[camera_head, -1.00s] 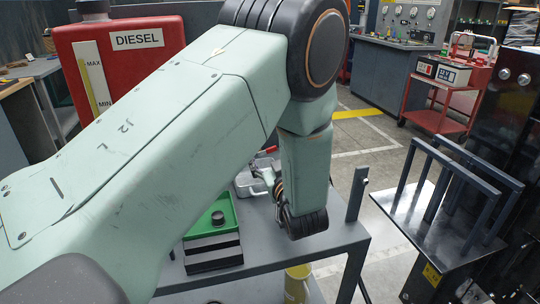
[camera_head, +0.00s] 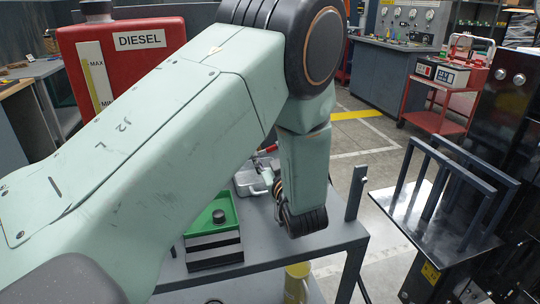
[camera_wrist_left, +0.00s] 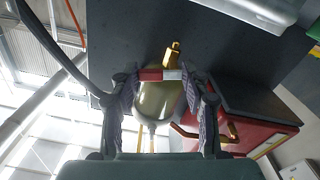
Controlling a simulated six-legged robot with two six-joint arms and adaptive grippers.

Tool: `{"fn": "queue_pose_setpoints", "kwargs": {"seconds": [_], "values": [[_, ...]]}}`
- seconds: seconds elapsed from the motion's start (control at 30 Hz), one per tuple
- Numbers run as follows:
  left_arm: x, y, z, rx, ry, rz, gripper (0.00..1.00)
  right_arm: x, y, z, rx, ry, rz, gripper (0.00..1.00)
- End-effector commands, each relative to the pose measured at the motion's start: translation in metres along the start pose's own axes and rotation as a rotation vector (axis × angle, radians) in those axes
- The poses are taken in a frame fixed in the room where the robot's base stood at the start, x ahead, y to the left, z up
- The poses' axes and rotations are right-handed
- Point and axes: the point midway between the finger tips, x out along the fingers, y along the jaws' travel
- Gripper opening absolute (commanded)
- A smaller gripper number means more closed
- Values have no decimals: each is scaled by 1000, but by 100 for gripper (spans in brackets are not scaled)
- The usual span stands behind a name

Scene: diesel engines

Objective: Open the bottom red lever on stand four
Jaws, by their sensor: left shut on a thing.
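In the left wrist view, a red lever (camera_wrist_left: 151,75) with a pale section on its right lies across the space between my fingers. A brass fitting (camera_wrist_left: 172,53) shows just behind it, and a rounded, pale translucent bowl (camera_wrist_left: 158,102) is below. My left gripper (camera_wrist_left: 163,82) has a finger on each side of the lever and is shut on it. In the head view, my arm hides most of the gripper and stand; a small red piece (camera_head: 268,149) shows past the arm. No stand number is readable. My right gripper is out of view.
A grey table (camera_head: 320,238) holds a green-topped box (camera_head: 212,219) and a silver tray (camera_head: 246,180). A red DIESEL tank (camera_head: 135,60) stands at the left. A black platform with rails (camera_head: 420,215) stands at the right. Open floor (camera_head: 365,150) lies beyond.

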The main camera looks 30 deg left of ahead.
Motion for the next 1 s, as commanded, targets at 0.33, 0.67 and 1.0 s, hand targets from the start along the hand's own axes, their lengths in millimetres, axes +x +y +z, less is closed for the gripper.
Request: {"fn": "queue_pose_setpoints", "kwargs": {"seconds": [0.33, 0.67, 1.0], "values": [[0, 0, -1, -240, -7, 0, 15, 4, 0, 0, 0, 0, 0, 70], [0, -1, -5, -483, -8, 0, 15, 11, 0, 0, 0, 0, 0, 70], [0, -1, -8, -620, -8, 0, 15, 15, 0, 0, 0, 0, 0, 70]]}}
